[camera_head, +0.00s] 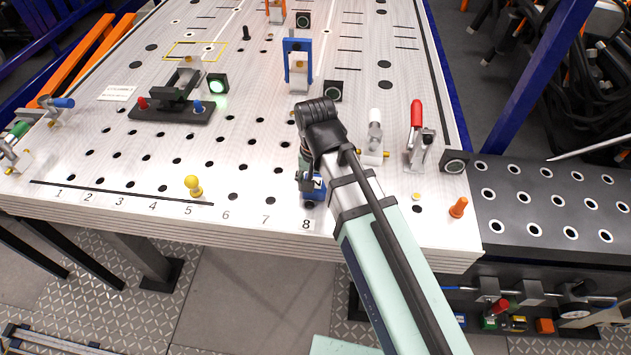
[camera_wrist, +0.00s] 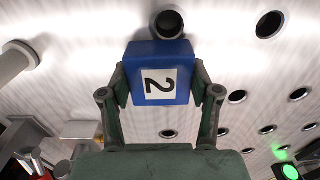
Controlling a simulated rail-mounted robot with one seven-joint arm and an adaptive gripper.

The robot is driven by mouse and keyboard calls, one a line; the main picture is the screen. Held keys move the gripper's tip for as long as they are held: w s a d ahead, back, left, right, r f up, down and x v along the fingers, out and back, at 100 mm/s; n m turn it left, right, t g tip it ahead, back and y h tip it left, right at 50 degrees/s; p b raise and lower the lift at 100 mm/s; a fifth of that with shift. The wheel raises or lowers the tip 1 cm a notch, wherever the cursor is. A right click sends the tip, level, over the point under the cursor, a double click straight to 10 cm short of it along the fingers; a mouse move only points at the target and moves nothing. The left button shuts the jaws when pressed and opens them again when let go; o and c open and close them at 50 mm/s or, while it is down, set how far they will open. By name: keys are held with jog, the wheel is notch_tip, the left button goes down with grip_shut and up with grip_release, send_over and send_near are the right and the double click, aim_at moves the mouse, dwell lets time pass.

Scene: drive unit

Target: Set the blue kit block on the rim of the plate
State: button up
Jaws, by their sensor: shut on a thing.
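The blue kit block (camera_head: 318,193) carries a white label with a 2, and the label faces the wrist camera (camera_wrist: 178,97). My gripper (camera_wrist: 160,84) is shut on it, with one finger at each side. In the head view my gripper (camera_head: 308,180) and the block are at the front edge of the perforated metal plate (camera_head: 262,213), by the printed 8. My arm covers part of the block. I cannot tell whether the block touches the plate or hangs just above it.
A yellow knob (camera_head: 193,186) stands near the printed 5. A red-handled clamp (camera_head: 417,140) and an orange peg (camera_head: 458,207) are to the right. A black fixture (camera_head: 172,105) with a green light is at the back left. The numbered front strip is mostly clear.

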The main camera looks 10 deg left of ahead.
jog(key=shift+f, duration=0.15)
jog(key=o, duration=1.5)
jog(key=shift+c, duration=0.2)
notch_tip(320, 180, up, 12)
jog(key=b, duration=0.3)
